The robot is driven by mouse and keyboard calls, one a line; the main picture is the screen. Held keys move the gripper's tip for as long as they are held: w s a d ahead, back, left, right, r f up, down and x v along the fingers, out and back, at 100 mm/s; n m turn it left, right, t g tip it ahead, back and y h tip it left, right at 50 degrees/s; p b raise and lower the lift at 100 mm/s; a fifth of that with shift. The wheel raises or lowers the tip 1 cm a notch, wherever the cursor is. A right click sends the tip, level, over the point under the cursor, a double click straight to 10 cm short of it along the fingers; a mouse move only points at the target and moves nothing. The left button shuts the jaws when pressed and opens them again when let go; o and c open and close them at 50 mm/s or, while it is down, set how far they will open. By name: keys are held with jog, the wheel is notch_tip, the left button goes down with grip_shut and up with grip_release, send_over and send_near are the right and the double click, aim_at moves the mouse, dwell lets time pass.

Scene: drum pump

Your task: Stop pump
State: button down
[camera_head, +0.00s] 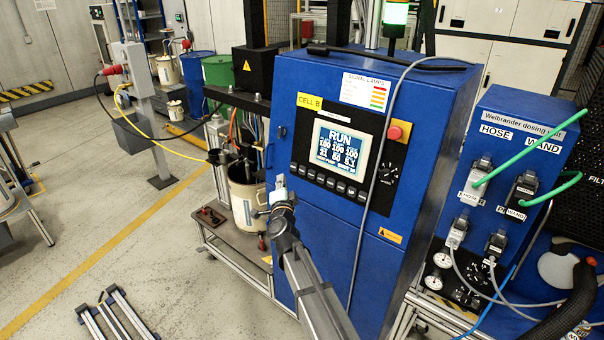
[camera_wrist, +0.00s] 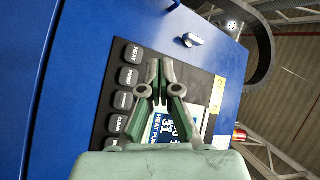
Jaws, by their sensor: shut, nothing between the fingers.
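The blue control cabinet (camera_head: 328,235) has a lit screen (camera_head: 341,144) that reads RUN above rows of figures. A row of dark buttons (camera_head: 331,182) runs below the screen. In the wrist view the buttons stand in a column, with labels HEAT (camera_wrist: 134,53), PUMP (camera_wrist: 128,77) and CLEAR (camera_wrist: 121,124) legible. My gripper (camera_head: 280,182) is shut and empty, in front of the cabinet's left side, low and left of the button row. In the wrist view its fingertips (camera_wrist: 160,66) show over the panel, right of PUMP, hiding part of the screen. I see no contact with a button.
A red knob (camera_head: 399,131) on a yellow plate sits right of the screen. The signal lamp (camera_head: 396,12) on top glows green. A grey cable (camera_head: 381,140) hangs across the cabinet front. The dosing unit (camera_head: 516,135) with green hoses stands right. A drum (camera_head: 246,200) stands left.

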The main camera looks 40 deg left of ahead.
aim_at(303, 170)
jog(key=shift+w+d+f+b, duration=0.1)
jog(key=shift+w+f+b, duration=0.15)
jog(key=shift+w+b, duration=0.75)
jog(key=shift+w+f+b, duration=0.2)
jog(key=shift+w+b, duration=0.15)
jog(key=shift+w, duration=1.1)
jog(key=shift+w+d+f+b, duration=0.1)
jog(key=shift+w+f+b, duration=0.15)
jog(key=shift+w+b, duration=0.75)
jog(key=shift+w, duration=0.35)
jog(key=shift+w, duration=0.3)
jog(key=shift+w+f, duration=0.15)
jog(key=shift+w, duration=0.3)
jog(key=shift+s, duration=0.2)
jog(key=shift+s+r+p, duration=0.2)
jog(key=shift+s+p, duration=0.3)
jog(key=shift+s, duration=0.15)
jog(key=shift+s, duration=0.15)
